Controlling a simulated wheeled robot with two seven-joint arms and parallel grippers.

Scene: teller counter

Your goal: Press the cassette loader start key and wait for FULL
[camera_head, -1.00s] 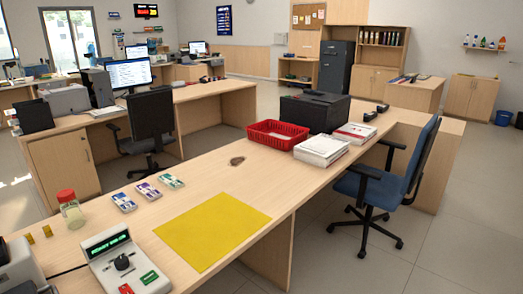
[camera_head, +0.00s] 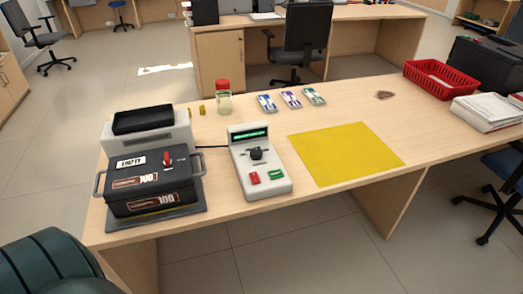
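The cassette loader (camera_head: 150,135) stands at the left end of the counter, grey-white with a black top. In front of it sits a black cassette (camera_head: 150,187) marked 100, with side handles, a small red lever and a label I cannot read surely. A grey-white control unit (camera_head: 262,187) stands to the right, joined by a cable. It has a lit green display (camera_head: 250,135), a black knob, a red key (camera_head: 254,178) and a green key (camera_head: 277,174). The display text is too small to read. Neither gripper is in view.
A yellow mat (camera_head: 345,152) lies right of the control unit. Behind are a red-capped jar (camera_head: 224,100) and several banknote bundles (camera_head: 290,98). A red basket (camera_head: 453,83) and papers (camera_head: 488,111) are at the right. A dark green rounded shape is at bottom left.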

